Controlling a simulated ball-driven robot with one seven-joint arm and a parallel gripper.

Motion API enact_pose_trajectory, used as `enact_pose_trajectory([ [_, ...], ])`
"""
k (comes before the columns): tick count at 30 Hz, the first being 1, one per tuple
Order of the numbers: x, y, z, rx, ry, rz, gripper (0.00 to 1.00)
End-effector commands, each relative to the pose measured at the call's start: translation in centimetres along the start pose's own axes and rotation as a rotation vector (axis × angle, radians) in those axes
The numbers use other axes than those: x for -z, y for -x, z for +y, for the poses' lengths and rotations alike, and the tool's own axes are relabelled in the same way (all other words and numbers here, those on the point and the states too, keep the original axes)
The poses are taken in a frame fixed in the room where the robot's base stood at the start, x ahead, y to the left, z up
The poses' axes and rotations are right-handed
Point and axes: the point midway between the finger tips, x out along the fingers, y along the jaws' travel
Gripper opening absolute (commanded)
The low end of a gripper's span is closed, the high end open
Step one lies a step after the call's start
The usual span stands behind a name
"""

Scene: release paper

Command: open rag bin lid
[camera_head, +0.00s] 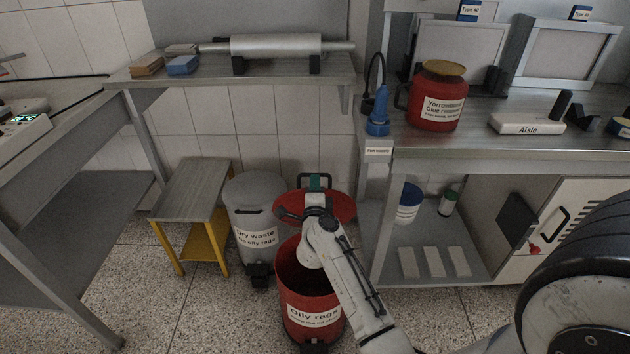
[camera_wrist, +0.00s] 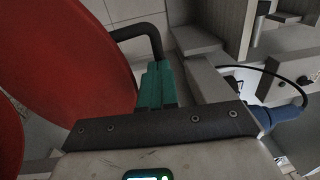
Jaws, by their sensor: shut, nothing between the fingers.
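The red rag bin (camera_head: 312,312), labelled "Oily rags", stands on the floor with its dark inside showing. Its round red lid (camera_head: 343,205) is raised at the back of the bin, partly hidden by my arm; its red face fills the left of the wrist view (camera_wrist: 75,50). A black handle (camera_wrist: 150,38) curves out by the lid's edge. My gripper (camera_head: 315,182) is at the raised lid. Its green fingers (camera_wrist: 156,85) are shut together, with nothing between them, close to the handle. I cannot tell whether they touch it.
A grey "Dry waste" bin (camera_head: 250,205) and a yellow-legged stool (camera_head: 192,195) stand left of the red bin. A workbench (camera_head: 480,146) is close on the right, bearing a blue bottle (camera_head: 378,110) and a red can (camera_head: 437,100). A shelf (camera_head: 260,88) hangs behind.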

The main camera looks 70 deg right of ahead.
Motion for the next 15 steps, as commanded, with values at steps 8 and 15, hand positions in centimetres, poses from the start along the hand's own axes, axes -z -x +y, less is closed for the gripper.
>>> enact_pose_trajectory([
  [8, 0.0, -2.6, -1.3, -0.058, -0.003, 0.002, 0.00],
  [15, 0.1, -7.5, -0.7, -0.064, -0.005, 0.003, 0.00],
])
